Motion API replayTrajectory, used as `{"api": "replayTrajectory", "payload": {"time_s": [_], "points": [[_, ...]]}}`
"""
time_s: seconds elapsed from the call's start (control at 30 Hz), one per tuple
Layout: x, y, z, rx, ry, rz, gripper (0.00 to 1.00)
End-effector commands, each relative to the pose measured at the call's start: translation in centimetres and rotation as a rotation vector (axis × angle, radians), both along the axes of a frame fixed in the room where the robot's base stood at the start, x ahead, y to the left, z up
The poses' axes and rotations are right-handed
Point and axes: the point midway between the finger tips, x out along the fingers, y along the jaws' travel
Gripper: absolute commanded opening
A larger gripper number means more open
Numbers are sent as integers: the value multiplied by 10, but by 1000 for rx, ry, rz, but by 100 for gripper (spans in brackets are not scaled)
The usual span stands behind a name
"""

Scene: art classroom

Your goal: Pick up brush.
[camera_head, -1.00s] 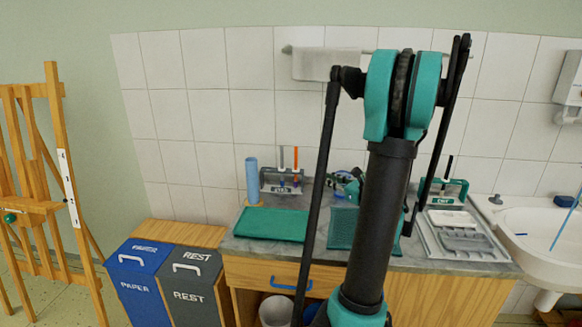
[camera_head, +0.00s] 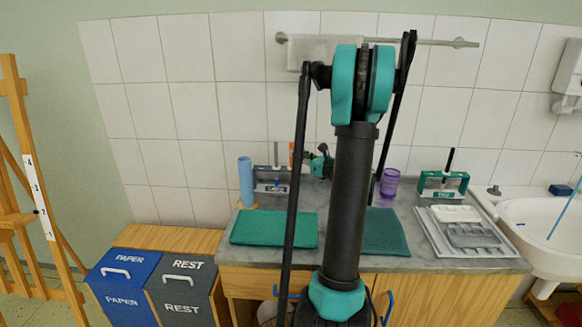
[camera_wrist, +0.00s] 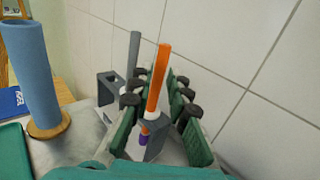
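A brush with an orange handle (camera_wrist: 158,80) stands upright in a grey holder (camera_wrist: 155,146); it also shows in the head view (camera_head: 291,154). A brush with a grey handle (camera_wrist: 134,52) stands beside it on the left. My gripper (camera_wrist: 162,84) is open, its fingers on either side of the orange handle in the wrist view. I cannot tell whether either finger touches it. In the head view my gripper (camera_head: 320,161) is beside the orange brush, partly hidden by my arm. Another brush, with a black handle (camera_head: 449,160), stands in a green holder (camera_head: 430,184) at the right.
A blue roll (camera_head: 246,182) stands left of the grey holder. A purple cup (camera_head: 390,183) is right of my arm. Green mats (camera_head: 274,228) and a grey tray (camera_head: 470,236) lie on the counter. The tiled wall (camera_wrist: 235,60) is close behind. A sink (camera_head: 530,222) is at the right.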

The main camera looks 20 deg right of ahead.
Motion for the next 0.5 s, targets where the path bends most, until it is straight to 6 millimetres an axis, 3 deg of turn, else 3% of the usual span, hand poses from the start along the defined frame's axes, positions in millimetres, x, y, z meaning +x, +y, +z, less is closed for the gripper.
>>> {"api": "replayTrajectory", "payload": {"time_s": [0.5], "points": [[42,18,0,0,0,2,17]]}}
